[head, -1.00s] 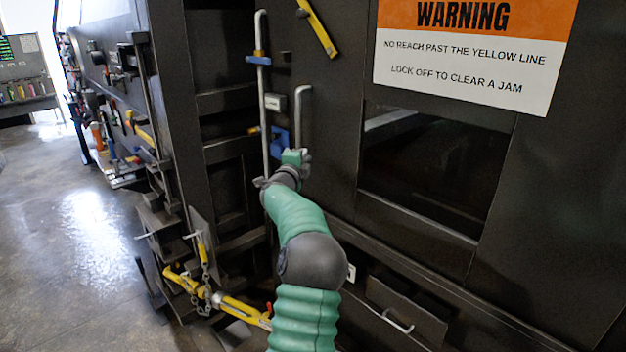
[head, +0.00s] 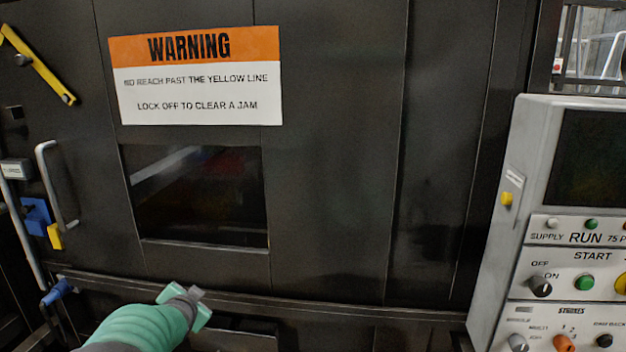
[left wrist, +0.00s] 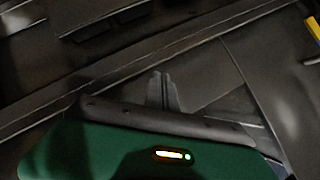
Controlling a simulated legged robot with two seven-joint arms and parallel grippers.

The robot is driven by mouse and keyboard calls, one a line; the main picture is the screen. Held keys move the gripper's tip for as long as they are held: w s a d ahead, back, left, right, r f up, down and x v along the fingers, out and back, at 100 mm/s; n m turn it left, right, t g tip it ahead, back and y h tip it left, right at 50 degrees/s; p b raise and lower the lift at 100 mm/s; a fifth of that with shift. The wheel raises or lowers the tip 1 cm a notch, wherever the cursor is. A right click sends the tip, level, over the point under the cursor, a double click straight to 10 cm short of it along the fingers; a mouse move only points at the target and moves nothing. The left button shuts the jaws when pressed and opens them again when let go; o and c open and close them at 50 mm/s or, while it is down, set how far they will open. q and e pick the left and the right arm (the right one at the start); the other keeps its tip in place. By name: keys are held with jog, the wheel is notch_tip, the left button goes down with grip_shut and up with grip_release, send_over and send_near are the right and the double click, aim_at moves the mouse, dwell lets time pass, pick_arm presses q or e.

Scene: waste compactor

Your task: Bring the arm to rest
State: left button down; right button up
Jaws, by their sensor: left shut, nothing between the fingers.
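My left arm comes in from the bottom left of the head view, with green segments. Its gripper (head: 196,294) is in front of the compactor's dark lower front, below the window (head: 200,195). The jaws are shut and hold nothing. In the left wrist view the gripper's grey fingers (left wrist: 162,92) stand together beyond the dark edge of the green wrist housing. Dark machine panels lie behind them, with no object between. My right gripper is in neither view.
A U-shaped door handle (head: 52,185) with blue and yellow latch parts is at the left. A warning sign (head: 197,76) is above the window. A grey control panel (head: 570,220) with buttons and knobs stands at the right. The dark panel between window and control panel is clear.

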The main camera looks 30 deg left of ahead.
pick_arm(q)
jog(key=d+f+g+h, duration=0.1)
jog(key=d+f+h, duration=0.1)
jog(key=d+f, duration=0.35)
jog(key=d+f+h, duration=0.1)
jog(key=d+f, duration=0.1)
jog(key=d, duration=0.7)
jog(key=s+d+f+g+h, duration=0.1)
jog(key=s+d+f, duration=0.2)
jog(key=d, duration=0.4)
jog(key=s+d+f+g+h, duration=0.2)
jog(key=s+d+f, duration=0.1)
jog(key=s+d, duration=0.3)
jog(key=s+d+f+g+h, duration=0.2)
jog(key=s+d, duration=0.3)
jog(key=d, duration=0.4)
jog(key=shift+f+n, duration=0.4)
jog(key=shift+f, duration=0.15)
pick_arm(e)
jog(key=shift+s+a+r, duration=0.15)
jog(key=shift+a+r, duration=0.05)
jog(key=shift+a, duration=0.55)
pick_arm(q)
jog(key=shift+d, duration=0.1)
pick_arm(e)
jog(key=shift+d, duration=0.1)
pick_arm(q)
jog(key=shift+d, duration=0.25)
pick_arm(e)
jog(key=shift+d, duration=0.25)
